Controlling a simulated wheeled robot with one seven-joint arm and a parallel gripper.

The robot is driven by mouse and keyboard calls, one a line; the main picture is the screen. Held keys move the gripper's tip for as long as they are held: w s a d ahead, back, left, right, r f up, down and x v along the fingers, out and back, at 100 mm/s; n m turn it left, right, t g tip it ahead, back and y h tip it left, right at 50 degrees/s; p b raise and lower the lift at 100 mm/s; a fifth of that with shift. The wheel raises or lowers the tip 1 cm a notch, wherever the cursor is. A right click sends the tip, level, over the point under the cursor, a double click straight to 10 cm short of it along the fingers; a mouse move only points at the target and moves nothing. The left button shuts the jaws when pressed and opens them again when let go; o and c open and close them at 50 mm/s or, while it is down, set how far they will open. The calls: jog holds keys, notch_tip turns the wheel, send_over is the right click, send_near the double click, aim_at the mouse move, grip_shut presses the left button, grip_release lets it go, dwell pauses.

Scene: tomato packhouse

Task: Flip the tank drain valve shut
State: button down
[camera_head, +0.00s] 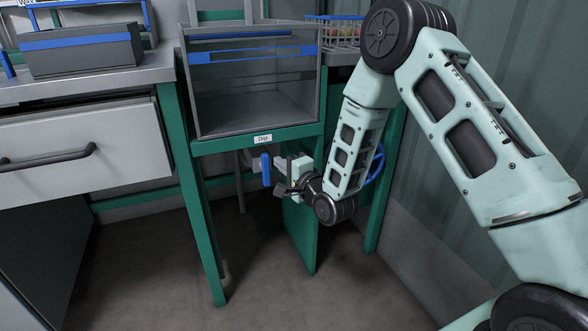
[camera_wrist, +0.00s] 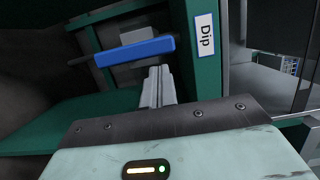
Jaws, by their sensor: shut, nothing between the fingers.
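The drain valve's blue lever handle (camera_head: 266,170) hangs upright below the tank, under the green stand's front rail. In the wrist view the blue handle (camera_wrist: 135,52) lies across the picture, just beyond my fingertips. The tank (camera_head: 250,100) is a grey, see-through box on the green stand, above a "Dip" label (camera_head: 263,139). My gripper (camera_head: 280,165) is just right of the handle, its fingers shut and empty. The shut fingers (camera_wrist: 157,85) also show in the wrist view, close to the handle's right part. I cannot tell whether they touch it. The valve body is mostly hidden.
Green stand legs (camera_head: 203,220) frame the space below the tank. A blue handwheel (camera_head: 378,165) is partly hidden behind my arm. A drawer cabinet (camera_head: 80,155) stands at left, with a grey box (camera_head: 80,55) on top. The floor (camera_head: 150,270) in front is clear.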

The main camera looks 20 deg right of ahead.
aim_at(264, 163)
jog(key=shift+a, duration=0.25)
jog(key=shift+a+r+n+g+p, duration=0.2)
jog(key=shift+n+p, duration=0.15)
jog(key=shift+n, duration=0.15)
jog(key=shift+a+r+n+g+p, duration=0.15)
jog(key=shift+n+p, duration=0.15)
jog(key=shift+n, duration=0.2)
jog(key=n+p, duration=0.1)
jog(key=a+n+h, duration=0.1)
jog(key=n, duration=0.1)
jog(key=a+r+n+p, duration=0.1)
jog(key=n, duration=0.1)
jog(key=shift+g+p, duration=0.3)
jog(key=shift+g, duration=0.05)
jog(key=n, duration=0.1)
jog(key=a+n+h, duration=0.1)
jog(key=n+p, duration=0.1)
jog(key=n, duration=0.1)
jog(key=shift+a+f+g, duration=0.1)
jog(key=shift+a+g, duration=0.15)
jog(key=shift+g, duration=0.05)
jog(key=n+h, duration=0.1)
jog(key=a+f+n+h+p, duration=0.1)
jog(key=n, duration=0.1)
jog(key=shift+a, duration=0.25)
jog(key=shift+a+f, duration=0.1)
